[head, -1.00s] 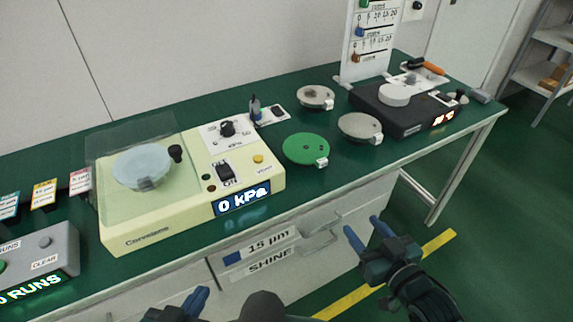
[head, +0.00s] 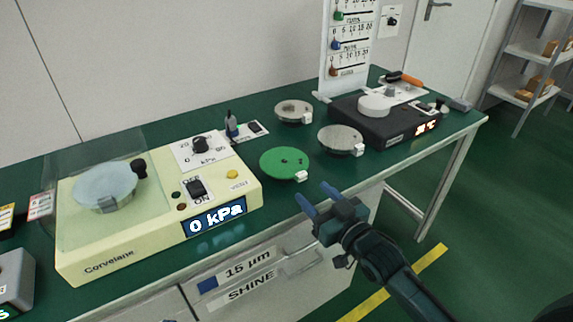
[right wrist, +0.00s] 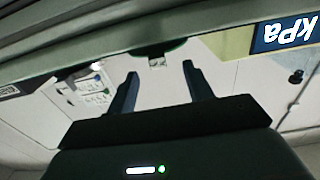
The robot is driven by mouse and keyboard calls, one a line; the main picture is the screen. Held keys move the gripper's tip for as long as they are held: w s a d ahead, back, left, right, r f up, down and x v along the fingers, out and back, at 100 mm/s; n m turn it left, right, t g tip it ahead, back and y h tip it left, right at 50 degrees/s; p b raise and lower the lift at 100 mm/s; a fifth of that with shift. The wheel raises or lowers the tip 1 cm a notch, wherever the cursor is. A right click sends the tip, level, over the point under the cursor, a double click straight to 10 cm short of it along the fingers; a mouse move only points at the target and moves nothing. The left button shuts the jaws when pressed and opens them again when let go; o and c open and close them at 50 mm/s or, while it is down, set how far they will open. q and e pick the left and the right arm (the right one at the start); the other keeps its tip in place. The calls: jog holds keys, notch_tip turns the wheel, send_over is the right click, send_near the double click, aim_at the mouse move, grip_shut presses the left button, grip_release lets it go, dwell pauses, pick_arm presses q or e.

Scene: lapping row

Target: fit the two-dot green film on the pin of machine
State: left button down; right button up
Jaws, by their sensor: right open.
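The green film (head: 281,161) is a round disc with small dark dots and a white tag, lying flat near the table's front edge. Its green rim (right wrist: 165,46) and tag show between my fingertips in the right wrist view. My right gripper (head: 313,192) is open and empty, just in front of the table edge, close to the film's tag but apart from it. The cream machine (head: 140,215) at left reads 0 kPa and carries a pale blue disc (head: 104,184) under a clear cover. No bare pin can be made out on it. My left gripper is out of view.
Two grey discs with tags, one nearer (head: 340,139) and one farther (head: 293,111), lie beside the film. A black machine (head: 385,123) with a red display stands at right. A drawer front (head: 250,275) is below the table edge.

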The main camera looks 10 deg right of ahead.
aim_at(303, 180)
jog(key=x, duration=0.5)
jog(key=shift+d+b, duration=0.25)
jog(key=shift+b, duration=0.05)
jog(key=shift+c, duration=0.4)
jog(key=c, duration=1)
